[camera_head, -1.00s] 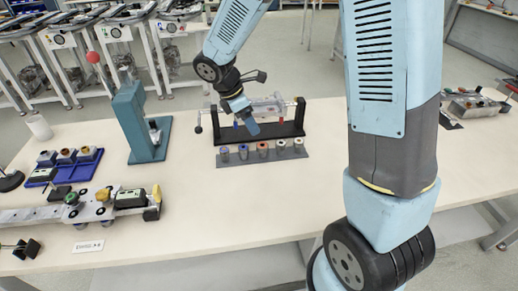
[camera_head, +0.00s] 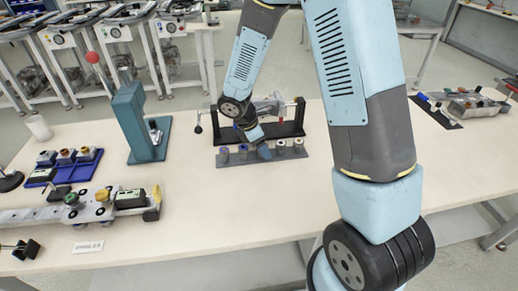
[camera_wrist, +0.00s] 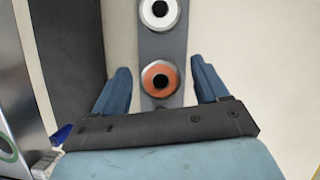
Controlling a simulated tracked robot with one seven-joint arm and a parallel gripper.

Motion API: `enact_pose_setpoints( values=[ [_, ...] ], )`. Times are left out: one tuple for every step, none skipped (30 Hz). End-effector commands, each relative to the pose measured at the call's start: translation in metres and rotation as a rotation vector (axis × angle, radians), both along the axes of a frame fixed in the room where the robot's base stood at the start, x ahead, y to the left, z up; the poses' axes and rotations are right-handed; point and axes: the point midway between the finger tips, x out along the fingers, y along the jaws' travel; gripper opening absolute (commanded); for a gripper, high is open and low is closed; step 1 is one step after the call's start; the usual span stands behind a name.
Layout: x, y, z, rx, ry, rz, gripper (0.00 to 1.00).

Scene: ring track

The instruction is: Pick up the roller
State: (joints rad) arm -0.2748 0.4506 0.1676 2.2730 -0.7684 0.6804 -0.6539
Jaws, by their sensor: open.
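Several small rollers stand in a row on a grey strip (camera_head: 228,163) on the table. In the wrist view, an orange-ringed roller (camera_wrist: 161,78) with a dark centre sits on the strip between my two blue fingers, near their tips. A white-ringed roller (camera_wrist: 159,14) sits further along the strip, at the top of the view. My gripper (camera_wrist: 162,80) is open, with space between each finger and the orange roller. In the head view, my gripper (camera_head: 263,152) is low over the row and hides part of it. The task does not say which roller is meant.
A black stand (camera_head: 291,129) with a metal mechanism is right behind the strip. A teal press (camera_head: 133,120) stands to the left, near a blue tray (camera_head: 82,171) of parts. A long metal fixture (camera_head: 30,217) lies at the front left.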

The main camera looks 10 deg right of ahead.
Motion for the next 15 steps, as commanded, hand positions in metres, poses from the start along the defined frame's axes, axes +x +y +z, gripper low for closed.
enact_pose_setpoints(
  values=[
    [-0.0001,-0.0022,-0.0049,-0.001,0.002,0.000,0.74],
    [0.0000,-0.0030,-0.0070,-0.001,0.002,0.001,0.74],
    [0.0003,-0.0037,-0.0093,-0.001,0.002,0.002,0.74],
    [0.0003,-0.0041,-0.0106,0.000,0.002,0.001,0.74],
    [0.0005,-0.0042,-0.0112,0.000,0.001,0.002,0.74],
    [0.0005,-0.0044,-0.0118,0.000,0.001,0.002,0.74],
    [0.0005,-0.0044,-0.0118,0.000,0.000,0.001,0.74],
    [0.0006,-0.0044,-0.0118,0.000,0.000,0.001,0.74],
    [0.0006,-0.0043,-0.0116,0.000,-0.001,0.001,0.74],
    [0.0006,-0.0043,-0.0116,0.000,-0.001,0.001,0.74],
    [0.0006,-0.0043,-0.0115,0.000,-0.001,0.001,0.74],
    [0.0006,-0.0043,-0.0114,0.000,-0.001,0.001,0.72],
    [0.0007,-0.0042,-0.0114,0.000,-0.001,0.001,0.69],
    [0.0007,-0.0042,-0.0113,0.000,0.000,0.002,0.66],
    [0.0007,-0.0042,-0.0113,0.000,0.000,0.002,0.62]
  ],
)
